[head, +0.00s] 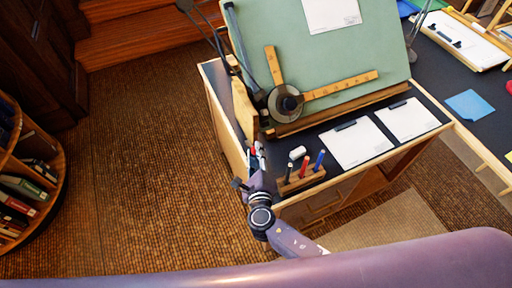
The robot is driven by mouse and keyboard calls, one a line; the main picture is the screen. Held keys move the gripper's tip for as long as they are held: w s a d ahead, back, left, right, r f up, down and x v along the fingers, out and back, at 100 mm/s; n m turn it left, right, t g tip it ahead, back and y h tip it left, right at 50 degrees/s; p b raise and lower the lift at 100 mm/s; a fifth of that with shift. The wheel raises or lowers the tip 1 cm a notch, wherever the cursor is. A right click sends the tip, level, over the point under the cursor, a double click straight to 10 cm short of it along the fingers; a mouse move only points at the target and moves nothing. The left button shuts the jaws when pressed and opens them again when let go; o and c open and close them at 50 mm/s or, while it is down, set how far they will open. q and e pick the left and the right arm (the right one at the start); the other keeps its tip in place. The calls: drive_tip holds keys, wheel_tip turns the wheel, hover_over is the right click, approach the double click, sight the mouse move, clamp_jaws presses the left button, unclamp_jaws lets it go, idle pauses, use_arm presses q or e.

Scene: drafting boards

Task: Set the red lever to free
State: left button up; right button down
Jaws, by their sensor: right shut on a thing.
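The green drafting board (330,60) stands tilted on a wooden desk, with a wooden drafting arm and round head (286,103) at its lower left. The red lever (253,151) shows as a small red spot beside the wooden side support, below the board's left corner. My right gripper (256,157) reaches up to it from below and is shut on it. The gripper's fingers hide most of the lever, so its exact angle and any markings cannot be read. My left gripper is not in view.
A wooden pen block (299,179) with several coloured pens and a white eraser (297,153) sit close right of the gripper. White sheets (357,144) lie on the dark desktop. A round bookshelf (45,190) stands at left. The brown floor between is clear.

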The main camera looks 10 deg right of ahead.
drive_tip(key=shift+w+a+r, duration=0.15)
drive_tip(key=shift+w+r, duration=0.15)
drive_tip(key=shift+r, duration=0.2)
drive_tip(key=shift+w+a+r+p, duration=0.2)
drive_tip(key=shift+w+r+p, duration=0.45)
drive_tip(key=shift+r+p, duration=0.25)
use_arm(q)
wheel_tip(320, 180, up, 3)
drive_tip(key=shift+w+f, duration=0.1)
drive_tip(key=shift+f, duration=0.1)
use_arm(e)
drive_tip(key=c, duration=1.7)
unclamp_jaws()
drive_tip(key=shift+f, duration=0.15)
drive_tip(key=shift+o, duration=0.2)
drive_tip(key=shift+f, duration=0.15)
drive_tip(key=shift+s, duration=0.1)
drive_tip(key=shift+s, duration=0.2)
drive_tip(key=v, duration=1.1)
drive_tip(key=shift+s, duration=0.2)
